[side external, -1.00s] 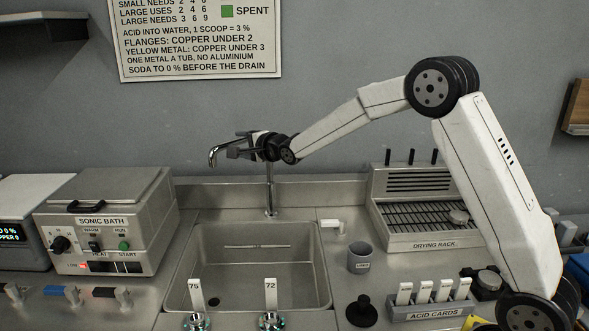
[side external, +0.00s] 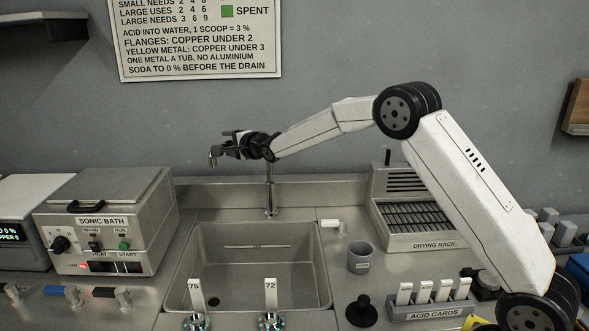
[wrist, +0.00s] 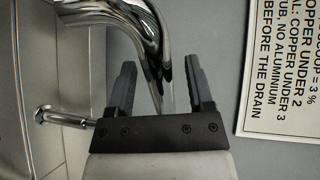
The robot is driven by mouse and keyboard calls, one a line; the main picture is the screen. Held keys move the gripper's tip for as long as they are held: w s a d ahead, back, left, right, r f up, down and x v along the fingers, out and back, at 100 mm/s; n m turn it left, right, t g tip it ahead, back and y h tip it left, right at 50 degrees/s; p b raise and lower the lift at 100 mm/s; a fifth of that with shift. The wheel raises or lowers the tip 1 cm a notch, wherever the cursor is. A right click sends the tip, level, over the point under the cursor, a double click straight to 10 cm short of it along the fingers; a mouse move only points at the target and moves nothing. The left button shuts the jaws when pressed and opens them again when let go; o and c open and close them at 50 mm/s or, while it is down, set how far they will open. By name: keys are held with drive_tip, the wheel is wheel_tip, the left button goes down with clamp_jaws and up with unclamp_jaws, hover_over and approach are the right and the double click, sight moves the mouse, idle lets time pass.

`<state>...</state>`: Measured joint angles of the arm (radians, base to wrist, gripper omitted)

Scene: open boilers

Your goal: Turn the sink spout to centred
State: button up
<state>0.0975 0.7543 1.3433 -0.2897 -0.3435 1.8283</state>
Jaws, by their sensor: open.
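The chrome sink spout (side external: 213,154) rises from its post (side external: 270,195) behind the sink (side external: 247,265). In the side view its tip hangs to the left of the post, with my gripper hiding much of its length. My gripper (side external: 230,149) is at the spout, left of the post and above the back of the basin. In the wrist view the curved spout (wrist: 130,18) passes down between the two dark fingers of my open gripper (wrist: 160,80). I cannot tell whether either finger touches it.
The sonic bath (side external: 105,225) stands left of the sink. The drying rack (side external: 425,244), a grey cup (side external: 361,257) and the acid cards (side external: 430,292) are on the right. Two tags, 75 (side external: 195,286) and 72 (side external: 270,294), stand at the front edge. A wall sign (side external: 200,40) hangs behind.

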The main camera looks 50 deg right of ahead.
drive_tip(key=shift+w+f, duration=0.15)
drive_tip(key=shift+w, duration=0.6)
drive_tip(key=shift+c, duration=0.2)
clamp_jaws()
idle(1.0)
